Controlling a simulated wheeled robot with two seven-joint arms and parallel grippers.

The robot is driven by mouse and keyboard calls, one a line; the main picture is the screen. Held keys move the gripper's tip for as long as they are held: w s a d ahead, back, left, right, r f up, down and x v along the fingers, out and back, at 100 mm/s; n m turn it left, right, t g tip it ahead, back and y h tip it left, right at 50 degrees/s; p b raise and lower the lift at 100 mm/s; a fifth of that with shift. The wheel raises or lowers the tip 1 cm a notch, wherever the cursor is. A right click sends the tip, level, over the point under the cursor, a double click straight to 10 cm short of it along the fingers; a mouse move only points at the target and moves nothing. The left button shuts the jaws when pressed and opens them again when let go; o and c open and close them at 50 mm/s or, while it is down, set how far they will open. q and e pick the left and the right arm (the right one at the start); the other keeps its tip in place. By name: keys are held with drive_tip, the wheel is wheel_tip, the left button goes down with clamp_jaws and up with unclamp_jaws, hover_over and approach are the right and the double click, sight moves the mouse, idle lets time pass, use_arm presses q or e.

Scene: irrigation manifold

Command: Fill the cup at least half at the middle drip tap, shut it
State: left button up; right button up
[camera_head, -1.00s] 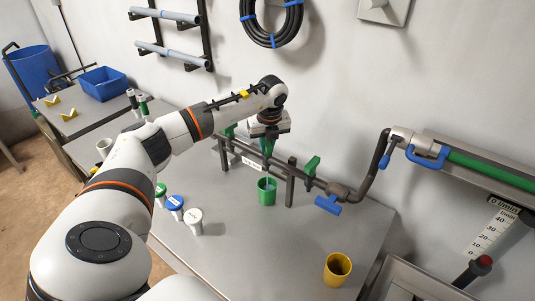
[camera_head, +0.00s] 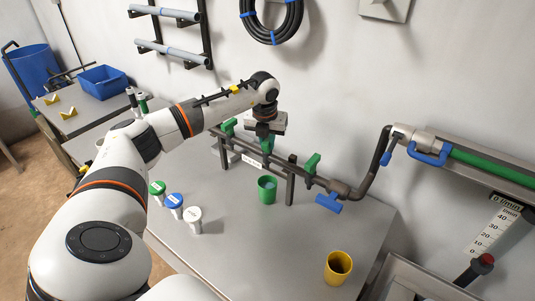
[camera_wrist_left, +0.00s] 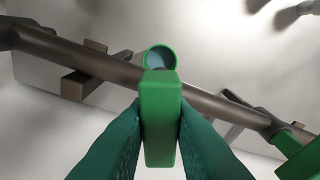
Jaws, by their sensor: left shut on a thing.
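The green cup (camera_head: 267,190) stands upright on the grey bench under the middle drip tap, with pale blue water visible inside. I cannot tell its exact level. In the left wrist view the cup's rim (camera_wrist_left: 160,49) shows just beyond the tap handle. My left gripper (camera_head: 267,143) is above the cup at the pipe. Its teal fingers are shut on the green middle tap handle (camera_wrist_left: 160,115), one on each side. No water stream is clearly visible now. The gripper partly hides the tap. My right gripper is not in view.
Other green taps (camera_head: 312,164) sit along the dark manifold pipe (camera_head: 300,174), with a blue valve handle (camera_head: 328,204) at its right. A yellow cup (camera_head: 337,268) stands at the front right. Several capped containers (camera_head: 174,201) stand left. The bench between them is clear.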

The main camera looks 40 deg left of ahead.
use_arm(q)
drive_tip(key=m, duration=0.3)
drive_tip(key=shift+h, duration=0.3)
drive_tip(key=shift+m, duration=1.1)
drive_tip(key=o, duration=1.1)
drive_tip(key=shift+c, duration=0.2)
wheel_tip(320, 180, up, 8)
drive_tip(key=p, duration=0.5)
drive_tip(key=shift+p, duration=0.35)
drive_tip(key=shift+s+f, duration=0.1)
drive_tip(key=shift+s, duration=0.05)
